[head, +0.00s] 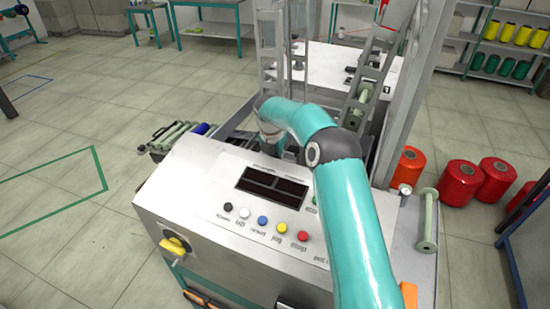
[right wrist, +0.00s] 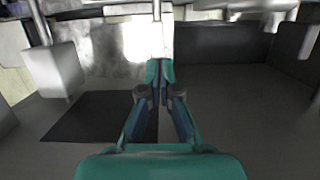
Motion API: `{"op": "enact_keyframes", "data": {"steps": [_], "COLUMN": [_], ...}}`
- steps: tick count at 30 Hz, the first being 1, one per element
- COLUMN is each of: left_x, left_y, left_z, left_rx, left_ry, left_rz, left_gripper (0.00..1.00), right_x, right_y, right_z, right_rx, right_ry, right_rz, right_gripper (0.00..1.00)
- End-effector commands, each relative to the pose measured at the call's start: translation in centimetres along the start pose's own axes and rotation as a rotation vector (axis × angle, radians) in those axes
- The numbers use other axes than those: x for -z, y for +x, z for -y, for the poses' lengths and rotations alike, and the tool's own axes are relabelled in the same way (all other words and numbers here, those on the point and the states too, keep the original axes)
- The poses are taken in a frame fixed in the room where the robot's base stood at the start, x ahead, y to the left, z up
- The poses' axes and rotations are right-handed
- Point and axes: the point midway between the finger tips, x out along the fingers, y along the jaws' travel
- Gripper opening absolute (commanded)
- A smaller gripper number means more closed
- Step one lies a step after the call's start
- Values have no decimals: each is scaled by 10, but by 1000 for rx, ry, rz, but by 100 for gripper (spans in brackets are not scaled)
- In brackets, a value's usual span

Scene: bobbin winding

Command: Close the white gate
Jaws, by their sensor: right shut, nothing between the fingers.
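My right arm reaches in from the bottom right of the head view, over the control panel, and its wrist bends down behind it. The right gripper (right wrist: 158,72) is shut and empty in the right wrist view. Its fingertips point at a pale upright strip (right wrist: 160,40) straight ahead; I cannot tell whether they touch it. A bright white, blotchy panel (right wrist: 105,55) stands behind and left of the strip. I cannot tell for sure which part is the white gate. The head view shows a white flat surface (head: 350,65) behind the metal frames. My left gripper is out of view.
The white control panel (head: 200,180) has coloured buttons and a yellow switch (head: 174,245). Upright metal frames (head: 370,90) crowd the area beyond my arm. A pale green bobbin (head: 428,220) stands at the right edge. Red and orange spools (head: 460,182) stand on the floor.

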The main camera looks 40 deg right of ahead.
Motion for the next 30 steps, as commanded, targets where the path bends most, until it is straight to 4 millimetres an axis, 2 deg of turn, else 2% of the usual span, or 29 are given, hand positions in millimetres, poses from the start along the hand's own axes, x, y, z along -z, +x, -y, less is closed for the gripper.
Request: {"op": "enact_keyframes", "data": {"steps": [7,19,23,30], "left_x": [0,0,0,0], "left_y": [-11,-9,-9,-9], "left_z": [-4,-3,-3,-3], "left_rx": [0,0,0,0], "left_ry": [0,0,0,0], "left_rz": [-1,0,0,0], "left_gripper": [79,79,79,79], "right_x": [-22,-24,-25,-26], "right_y": [4,2,-10,-52], "right_z": [6,6,7,12], "right_rx": [0,-5,-6,-5], "right_ry": [-3,-3,-1,5], "right_rz": [1,7,9,6], "right_gripper": [0,0,0,0]}}
